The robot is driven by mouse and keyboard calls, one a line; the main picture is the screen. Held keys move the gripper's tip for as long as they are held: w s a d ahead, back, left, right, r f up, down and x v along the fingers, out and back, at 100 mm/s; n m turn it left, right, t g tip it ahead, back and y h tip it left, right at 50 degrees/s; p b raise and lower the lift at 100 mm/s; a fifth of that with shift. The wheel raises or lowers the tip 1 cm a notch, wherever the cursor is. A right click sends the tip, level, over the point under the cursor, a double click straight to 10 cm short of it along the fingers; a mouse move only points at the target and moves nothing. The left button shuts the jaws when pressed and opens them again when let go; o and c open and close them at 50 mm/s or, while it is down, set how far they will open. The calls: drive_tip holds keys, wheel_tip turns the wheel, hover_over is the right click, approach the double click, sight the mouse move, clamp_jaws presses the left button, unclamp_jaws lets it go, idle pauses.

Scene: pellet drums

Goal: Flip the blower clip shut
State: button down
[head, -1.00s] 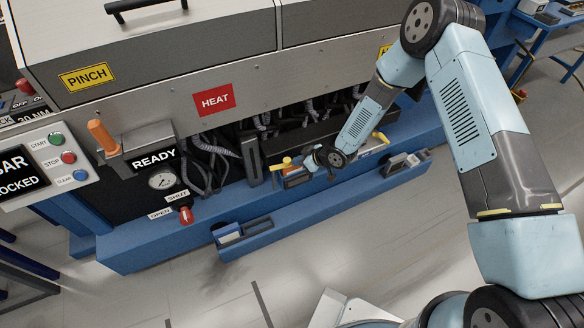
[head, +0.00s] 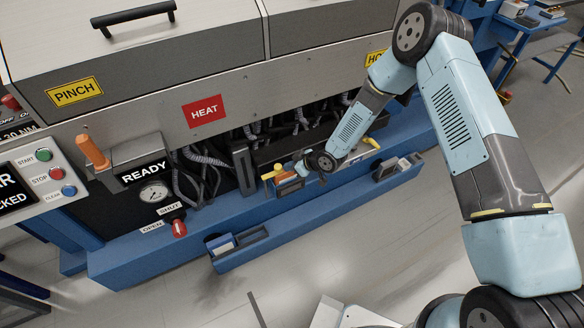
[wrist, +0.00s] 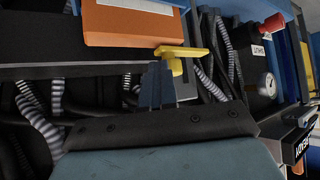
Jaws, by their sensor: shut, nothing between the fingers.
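The blower clip is a small yellow lever (head: 278,169) at the lower front of the machine, beside an orange block (head: 290,186). In the wrist view the yellow lever (wrist: 190,52) lies across the edge of the orange block (wrist: 125,25), with a short yellow piece below its bar. My gripper (head: 301,168) is just right of the lever in the head view. In the wrist view its fingertips (wrist: 156,68) are together and empty, right beside the lever and overlapping its near end. I cannot tell whether they touch it. Part of the lever's lower piece is hidden behind the fingers.
Ribbed hoses (head: 205,158) hang behind the clip. A blue ledge (head: 240,210) runs along the machine's front, with a small tray (head: 237,243) at its left. A second yellow handle (head: 371,142) is to the right. The READY panel (head: 146,172) and red-handled valve (head: 179,228) stand left.

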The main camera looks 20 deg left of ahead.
drive_tip(key=shift+s+d, duration=0.25)
drive_tip(key=shift+s, duration=0.25)
drive_tip(key=w+d+r+m+t+h, duration=0.1)
drive_tip(key=w+d+r+t+h, duration=0.1)
drive_tip(key=w+d+r, duration=0.7)
drive_tip(key=w+d+r+m+t+h, duration=0.15)
drive_tip(key=w+d+r, duration=0.25)
drive_tip(key=d+r, duration=1)
drive_tip(key=d+r+m+t+h, duration=0.2)
drive_tip(key=d+r+m+h, duration=0.25)
drive_tip(key=d+r, duration=1.05)
drive_tip(key=s+d+r+m+h, duration=0.1)
drive_tip(key=s+d+r+m, duration=0.2)
drive_tip(key=s+d+r, duration=0.4)
drive_tip(key=s+d+r+m+h, duration=0.1)
drive_tip(key=s+d+r+m, duration=0.3)
drive_tip(key=r, duration=0.4)
drive_tip(key=s+d+r+m, duration=0.1)
drive_tip(key=s+d+r, duration=0.1)
drive_tip(key=s, duration=0.7)
drive_tip(key=s+d+r+m, duration=0.2)
drive_tip(key=s+d+r, duration=0.1)
drive_tip(key=s, duration=0.7)
drive_tip(key=shift+s+r, duration=0.3)
drive_tip(key=shift+r, duration=0.05)
